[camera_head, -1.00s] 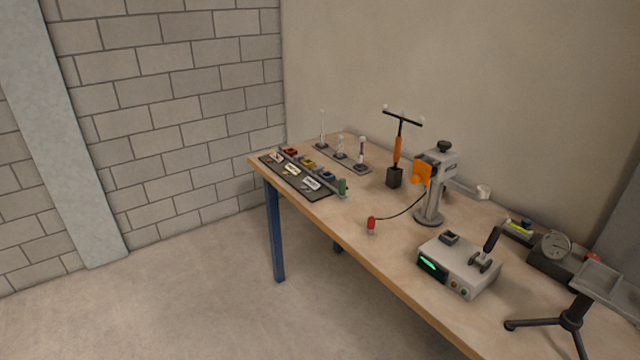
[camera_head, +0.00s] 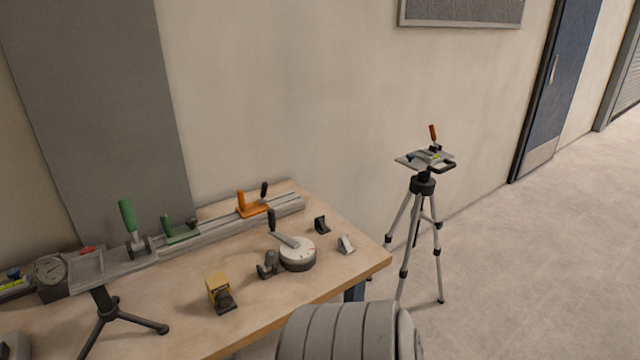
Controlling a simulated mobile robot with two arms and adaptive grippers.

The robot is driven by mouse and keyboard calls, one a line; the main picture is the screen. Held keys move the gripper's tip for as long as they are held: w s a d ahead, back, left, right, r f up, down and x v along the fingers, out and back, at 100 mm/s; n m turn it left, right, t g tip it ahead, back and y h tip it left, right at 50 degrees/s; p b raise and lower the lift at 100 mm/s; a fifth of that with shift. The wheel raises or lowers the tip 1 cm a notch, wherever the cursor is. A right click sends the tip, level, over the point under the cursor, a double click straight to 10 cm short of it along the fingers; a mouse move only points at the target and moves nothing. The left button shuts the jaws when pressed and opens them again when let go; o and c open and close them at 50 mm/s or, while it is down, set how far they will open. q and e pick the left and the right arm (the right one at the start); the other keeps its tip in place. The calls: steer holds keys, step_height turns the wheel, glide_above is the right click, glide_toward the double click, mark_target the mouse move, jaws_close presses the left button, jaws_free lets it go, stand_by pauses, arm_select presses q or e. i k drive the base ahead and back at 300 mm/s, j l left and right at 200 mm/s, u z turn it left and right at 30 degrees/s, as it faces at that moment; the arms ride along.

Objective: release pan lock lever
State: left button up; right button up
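A silver tripod (camera_head: 422,220) stands upright on the floor past the table's right end. Its black head (camera_head: 423,185) carries a grey plate (camera_head: 408,161) with a small yellow-green level on it. An orange-red handle (camera_head: 433,132) stands up from the plate, and a short black handle (camera_head: 446,167) sticks out at its right side. A round grey dial base (camera_head: 298,256) on the table also has a lever with a black grip (camera_head: 271,219). I cannot tell which of these handles is the pan lock lever. Neither gripper is in view.
The wooden table (camera_head: 185,334) holds a grey rail (camera_head: 226,225) with green and orange handled clamps, a small tripod stand (camera_head: 104,306) and a yellow block (camera_head: 217,287). A grey arm link of mine covers the bottom centre. The floor (camera_head: 540,260) right of the tripod is clear.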

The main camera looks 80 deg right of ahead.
mark_target(270, 254)
steer(key=z, duration=2)
